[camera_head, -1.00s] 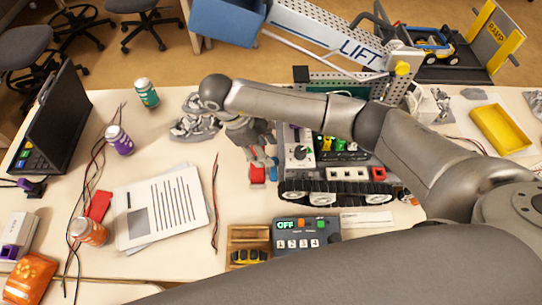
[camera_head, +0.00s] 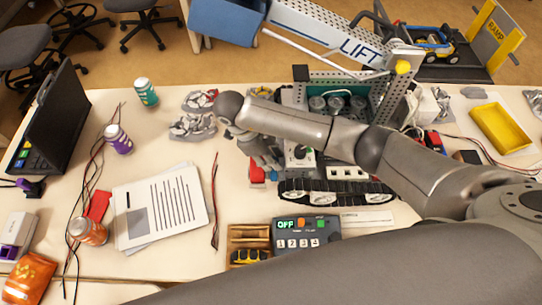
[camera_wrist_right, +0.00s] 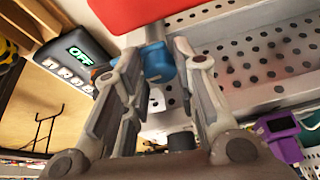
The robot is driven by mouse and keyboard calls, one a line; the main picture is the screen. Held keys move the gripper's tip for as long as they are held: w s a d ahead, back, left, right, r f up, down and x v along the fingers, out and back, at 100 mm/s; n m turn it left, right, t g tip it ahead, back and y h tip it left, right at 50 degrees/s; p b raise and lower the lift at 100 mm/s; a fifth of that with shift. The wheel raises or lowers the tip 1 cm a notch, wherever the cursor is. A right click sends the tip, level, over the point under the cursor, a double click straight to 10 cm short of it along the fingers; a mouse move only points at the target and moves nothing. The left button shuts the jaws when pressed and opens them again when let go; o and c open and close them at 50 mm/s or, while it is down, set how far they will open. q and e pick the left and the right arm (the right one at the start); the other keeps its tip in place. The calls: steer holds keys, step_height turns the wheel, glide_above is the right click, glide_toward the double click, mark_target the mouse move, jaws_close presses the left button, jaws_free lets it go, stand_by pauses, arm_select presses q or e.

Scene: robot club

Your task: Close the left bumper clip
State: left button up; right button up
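The tracked robot (camera_head: 335,192) stands on the table under the lift arm. At its left front corner is a red bumper piece (camera_head: 257,174), with a small blue clip part (camera_head: 273,175) beside it. In the right wrist view the red piece (camera_wrist_right: 180,12) crosses the top, and the blue part (camera_wrist_right: 159,62) lies between my fingertips. My right gripper (camera_head: 265,165) reaches down over this corner. Its fingers (camera_wrist_right: 157,55) stand apart on either side of the blue part; firm contact cannot be told. The clip's far side is hidden. My left gripper is not in view.
A control box (camera_head: 307,232) reading OFF and a wooden tray (camera_head: 236,232) stand in front of the robot. The lift arm (camera_head: 330,30) overhangs behind.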

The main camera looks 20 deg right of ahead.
steer(key=shift+c, duration=1.3)
steer(key=shift+w+f+m+b, duration=0.1)
steer(key=shift+m+b, duration=0.3)
steer(key=shift+m, duration=0.2)
steer(key=shift+d+m+g+y+b, duration=0.1)
steer(key=shift+m+g+y+b, duration=0.3)
steer(key=shift+m, duration=0.6)
steer(key=o, duration=1)
